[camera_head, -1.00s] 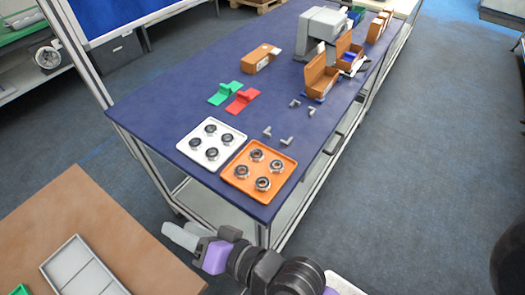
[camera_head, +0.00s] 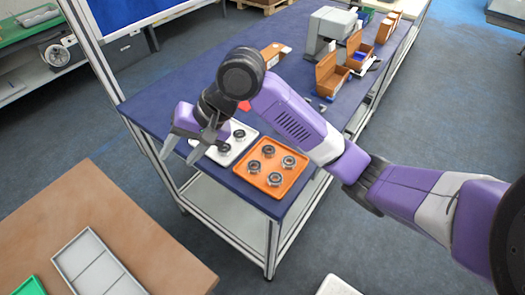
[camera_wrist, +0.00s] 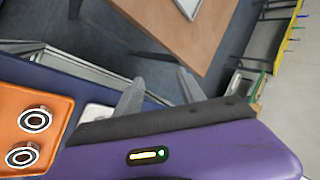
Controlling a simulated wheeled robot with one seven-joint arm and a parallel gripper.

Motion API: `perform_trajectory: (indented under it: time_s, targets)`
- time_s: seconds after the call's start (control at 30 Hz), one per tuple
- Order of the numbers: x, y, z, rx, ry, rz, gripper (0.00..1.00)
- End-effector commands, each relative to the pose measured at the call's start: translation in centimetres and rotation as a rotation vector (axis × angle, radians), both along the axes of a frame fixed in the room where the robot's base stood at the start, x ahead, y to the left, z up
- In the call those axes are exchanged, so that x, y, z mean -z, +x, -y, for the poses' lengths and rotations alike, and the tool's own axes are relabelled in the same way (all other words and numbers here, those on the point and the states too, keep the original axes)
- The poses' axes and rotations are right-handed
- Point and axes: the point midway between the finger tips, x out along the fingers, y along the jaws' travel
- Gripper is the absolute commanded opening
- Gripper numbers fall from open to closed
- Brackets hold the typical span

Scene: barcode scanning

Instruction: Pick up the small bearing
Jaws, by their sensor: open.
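Several dark ring-shaped bearings sit in the orange tray (camera_head: 270,187), one bearing (camera_head: 268,150) at its far side. More sit in the white tray (camera_head: 244,131) to its left, where one bearing (camera_head: 224,148) shows and others are hidden behind my gripper. I cannot tell which kind is the small one. In the wrist view my open fingers (camera_wrist: 160,88) show, with the orange tray (camera_wrist: 50,107) and two bearings at left, and a bit of white tray (camera_wrist: 95,114).
The blue table (camera_head: 247,198) carries orange boxes (camera_head: 331,76) and a grey machine (camera_head: 328,30) farther back. A brown table (camera_head: 120,220) with a grey compartment tray (camera_head: 97,265) stands at front left. A gap of floor lies between the tables.

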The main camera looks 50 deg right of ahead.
Motion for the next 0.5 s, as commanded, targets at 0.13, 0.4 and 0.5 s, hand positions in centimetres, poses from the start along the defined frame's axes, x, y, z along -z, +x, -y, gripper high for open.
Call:
perform_trajectory:
  time_s: [0.13,0.4,0.5]
  targets:
    - [1.0,-3.3,8.2,0.074,-0.174,-0.214,0.47]
    - [0.8,-9.1,17.6,0.209,-0.369,-0.483,0.47]
    - [0.8,-10.0,18.9,0.229,-0.393,-0.521,0.47]
